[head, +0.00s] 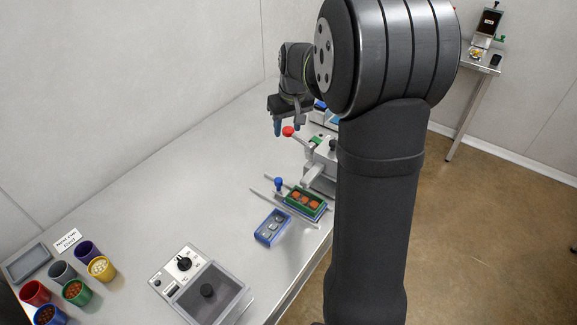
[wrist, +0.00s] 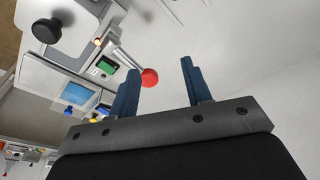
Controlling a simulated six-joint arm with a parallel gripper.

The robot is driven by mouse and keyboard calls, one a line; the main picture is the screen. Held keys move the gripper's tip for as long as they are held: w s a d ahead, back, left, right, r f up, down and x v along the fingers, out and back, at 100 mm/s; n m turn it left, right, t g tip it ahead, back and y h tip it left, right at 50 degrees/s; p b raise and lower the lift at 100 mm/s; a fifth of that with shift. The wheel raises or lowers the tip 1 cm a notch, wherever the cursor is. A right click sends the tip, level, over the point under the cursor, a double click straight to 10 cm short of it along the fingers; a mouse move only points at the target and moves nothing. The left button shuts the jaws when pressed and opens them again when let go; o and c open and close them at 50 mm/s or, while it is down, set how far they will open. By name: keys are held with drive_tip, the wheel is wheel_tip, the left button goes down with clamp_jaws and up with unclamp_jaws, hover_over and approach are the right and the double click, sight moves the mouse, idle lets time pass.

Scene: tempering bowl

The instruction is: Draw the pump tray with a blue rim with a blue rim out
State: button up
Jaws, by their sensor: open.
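A blue-rimmed tray (head: 259,239) holding several grey pieces lies on the steel table in the head view, in front of a green tray (head: 289,208) with orange pieces. The green tray sits between metal rails beside a blue knob (head: 278,183). I cannot tell which part is the pump. My gripper (head: 287,129) is open and empty, high up near a red ball knob (head: 288,132) on a grey machine (head: 322,160). In the wrist view, my blue fingers (wrist: 157,78) are apart, and the red knob (wrist: 149,78) shows beyond them near the left finger. The blue-rimmed tray is not seen there.
A grey box with a dial (head: 183,264) and a dark basin stands at the front. Several coloured cups, including a red one (head: 35,293), stand at the left. The table's middle (head: 200,190) is clear. My arm hides part of the right side.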

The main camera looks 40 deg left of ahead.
sight(278, 179)
drive_tip(key=s+r+m+h, duration=0.1)
drive_tip(key=s+m+h, duration=0.1)
drive_tip(key=s+m, duration=0.5)
drive_tip(key=f, duration=0.5)
drive_tip(key=w+f+m, duration=0.1)
drive_tip(key=f, duration=0.5)
drive_tip(key=f+m, duration=0.1)
drive_tip(key=f, duration=0.4)
drive_tip(key=shift+w+d+f+g, duration=0.1)
drive_tip(key=shift+w+f+g, duration=0.2)
drive_tip(key=shift+f+g, duration=0.1)
drive_tip(key=shift+c, duration=0.3)
clamp_jaws()
